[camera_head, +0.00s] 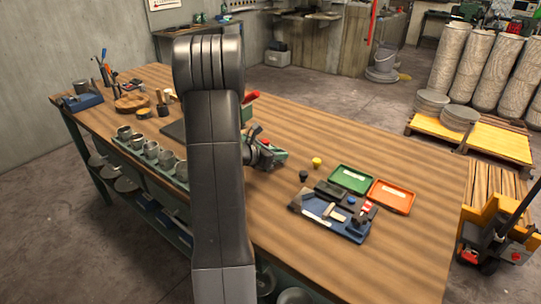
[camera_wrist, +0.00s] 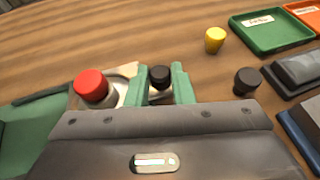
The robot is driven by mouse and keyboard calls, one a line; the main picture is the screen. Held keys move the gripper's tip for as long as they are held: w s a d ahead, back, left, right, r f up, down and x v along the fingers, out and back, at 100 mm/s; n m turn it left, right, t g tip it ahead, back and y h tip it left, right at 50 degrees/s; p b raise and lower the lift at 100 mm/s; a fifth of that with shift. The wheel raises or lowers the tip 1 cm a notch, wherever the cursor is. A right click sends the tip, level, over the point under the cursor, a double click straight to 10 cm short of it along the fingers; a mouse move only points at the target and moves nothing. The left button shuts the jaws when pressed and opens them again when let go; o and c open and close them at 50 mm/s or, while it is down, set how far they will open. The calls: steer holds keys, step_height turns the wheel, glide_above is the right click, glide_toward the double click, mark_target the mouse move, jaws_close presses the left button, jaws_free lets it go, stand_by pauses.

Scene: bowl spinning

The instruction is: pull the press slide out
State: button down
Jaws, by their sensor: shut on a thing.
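In the wrist view the red button (camera_wrist: 90,86) stands left of my gripper (camera_wrist: 161,84). My gripper's two green fingers are shut on a black knob (camera_wrist: 160,74), which seems to belong to the press slide. The slide itself is mostly hidden by the gripper body, so I cannot tell how far out it is.
A yellow knob (camera_wrist: 215,40) and a loose black knob (camera_wrist: 246,82) stand to the right. Beyond are a green tray (camera_head: 335,181), an orange tray (camera_head: 391,208) and a blue tool tray (camera_head: 309,209). Bare wood lies behind the press.

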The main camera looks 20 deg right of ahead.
steer(key=c, duration=1.3)
jaws_free()
steer(key=shift+o, duration=0.2)
steer(key=v, duration=1.4)
steer(key=shift+w+d+r, duration=0.1)
steer(key=shift+d, duration=0.15)
steer(key=x, duration=1.3)
steer(key=shift+w+d+f, duration=0.1)
steer(key=shift+d+f, duration=0.15)
steer(key=shift+f, duration=0.05)
steer(key=shift+a+r, duration=0.1)
